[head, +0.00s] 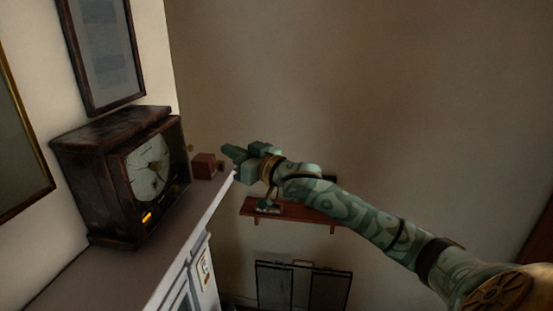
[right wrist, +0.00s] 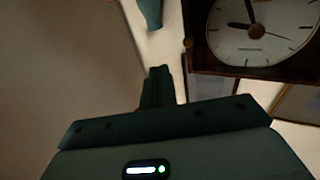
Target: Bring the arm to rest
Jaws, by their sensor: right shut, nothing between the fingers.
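My right arm (head: 375,215) reaches in from the lower right in the head view, with a green patterned surface. My right gripper (head: 228,150) is shut and empty. It is over the far end of the mantel shelf (head: 130,270), beside a small reddish-brown block (head: 204,166). In the right wrist view the shut fingers (right wrist: 158,78) point up the picture, to the left of a clock. My left gripper is in neither view.
A dark wooden clock (head: 125,175) stands on the mantel, left of the gripper; its face shows in the right wrist view (right wrist: 258,30). Framed pictures (head: 103,50) hang behind it. A small wall shelf (head: 300,215) and a dark screen (head: 300,287) are below the arm. Bare wall fills the upper right.

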